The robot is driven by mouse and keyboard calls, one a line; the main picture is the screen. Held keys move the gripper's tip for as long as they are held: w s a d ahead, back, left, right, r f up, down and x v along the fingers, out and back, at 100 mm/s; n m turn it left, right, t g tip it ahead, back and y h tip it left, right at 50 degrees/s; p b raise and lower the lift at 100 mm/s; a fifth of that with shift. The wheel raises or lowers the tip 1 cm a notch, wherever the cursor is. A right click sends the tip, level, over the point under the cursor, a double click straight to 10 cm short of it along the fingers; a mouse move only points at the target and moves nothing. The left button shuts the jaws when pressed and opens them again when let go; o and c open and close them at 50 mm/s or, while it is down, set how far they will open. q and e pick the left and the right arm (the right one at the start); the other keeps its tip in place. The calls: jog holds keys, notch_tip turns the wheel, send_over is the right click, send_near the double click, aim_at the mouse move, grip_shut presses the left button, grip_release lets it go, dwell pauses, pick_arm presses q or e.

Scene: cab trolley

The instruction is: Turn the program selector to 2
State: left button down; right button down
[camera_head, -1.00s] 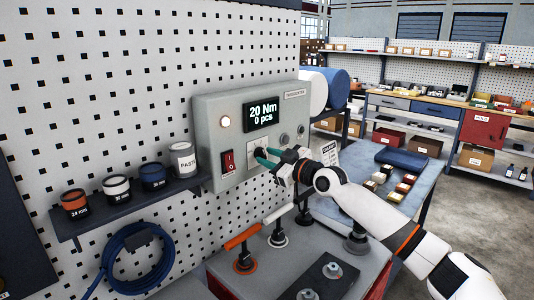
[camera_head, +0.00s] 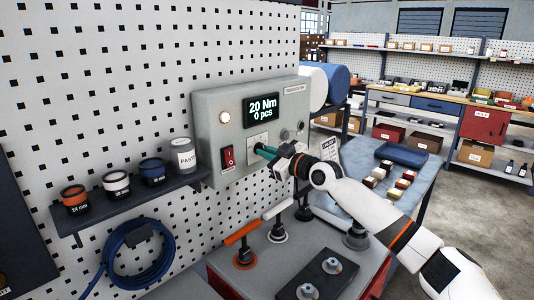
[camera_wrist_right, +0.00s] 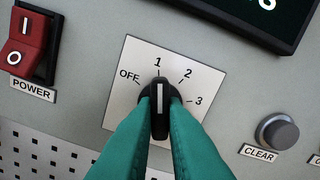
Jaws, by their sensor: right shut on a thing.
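The program selector (camera_wrist_right: 160,107) is a black knob with a white line on a white plate (camera_wrist_right: 188,66) marked OFF, 1, 2 and 3. In the right wrist view its white line points at 1. My right gripper (camera_wrist_right: 160,112) is shut on the knob, with a green finger on each side. In the head view the right gripper (camera_head: 264,151) reaches the grey control box (camera_head: 205,125) from the right and hides most of the knob. The display (camera_head: 263,111) reads 20 Nm, 0 pcs. My left gripper is not in view.
A red power switch (camera_wrist_right: 24,40) is left of the plate, and a grey CLEAR button (camera_wrist_right: 277,132) is to its right. A shelf (camera_head: 125,207) with jars is at left.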

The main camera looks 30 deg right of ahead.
jog(key=shift+a+m+p, duration=0.1)
jog(key=shift+m+p, duration=0.3)
jog(key=shift+m, duration=3.7)
jog(key=c, duration=1.5)
grip_release()
